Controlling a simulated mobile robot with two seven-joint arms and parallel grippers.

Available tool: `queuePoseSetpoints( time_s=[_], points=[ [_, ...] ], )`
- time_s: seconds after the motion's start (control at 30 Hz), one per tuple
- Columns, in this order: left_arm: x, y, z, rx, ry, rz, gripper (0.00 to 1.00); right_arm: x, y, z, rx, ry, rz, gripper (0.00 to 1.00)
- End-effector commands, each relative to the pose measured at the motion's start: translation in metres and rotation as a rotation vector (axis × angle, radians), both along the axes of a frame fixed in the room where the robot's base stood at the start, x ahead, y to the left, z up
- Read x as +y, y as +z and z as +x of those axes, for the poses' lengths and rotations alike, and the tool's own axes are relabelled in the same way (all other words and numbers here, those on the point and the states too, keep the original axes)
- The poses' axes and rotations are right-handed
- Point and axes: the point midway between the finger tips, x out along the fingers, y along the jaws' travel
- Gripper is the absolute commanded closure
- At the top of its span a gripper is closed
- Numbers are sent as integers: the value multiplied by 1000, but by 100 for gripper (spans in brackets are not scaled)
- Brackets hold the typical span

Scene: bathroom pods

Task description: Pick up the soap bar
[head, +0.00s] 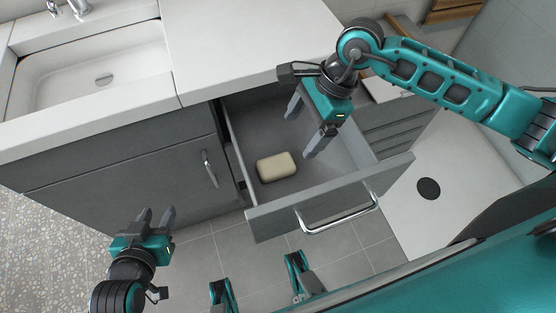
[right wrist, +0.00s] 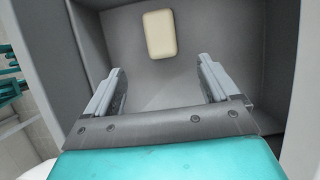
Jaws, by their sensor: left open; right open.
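The soap bar (head: 276,167) is a cream rounded block lying flat in the open grey drawer (head: 336,206), toward its front left. It also shows in the right wrist view (right wrist: 160,34), ahead of the fingers on the drawer floor. My right gripper (head: 301,132) is open and empty over the drawer, up and to the right of the soap in the head view. The fingers (right wrist: 160,88) point toward the soap without touching it. My left gripper (head: 157,218) is open and empty, low in front of the closed cabinet front, left of the drawer.
The drawer's front panel carries a metal bar handle (head: 337,214). A white countertop (head: 245,40) with a sink (head: 95,65) lies behind and left. The closed cabinet front (head: 125,180) has its own handle (head: 209,168). A white shower tray (head: 440,165) is at right. The drawer floor around the soap is clear.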

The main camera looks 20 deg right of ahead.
Motion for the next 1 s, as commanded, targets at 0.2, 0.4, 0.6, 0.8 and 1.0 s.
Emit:
queuePoseSetpoints(
  time_s=[0.2, 0.4, 0.6, 0.8, 1.0],
  points=[
    [0, -5, 0, 5, -2, 0, 57, 18, -40, -2, 7, 0, 5, 12],
    [-2, -5, 1, 3, -4, -2, 57, 26, -60, -1, 3, -2, 5, 12],
    [-3, -5, 2, 0, -7, -5, 57, 37, -77, -1, 7, -1, 7, 12],
    [-5, -7, 2, 1, -9, -8, 57, 49, -102, 0, 4, -3, 5, 12],
    [-6, -4, 3, -3, -10, -10, 57, 51, -108, 0, 3, -1, 5, 12]
  ],
)
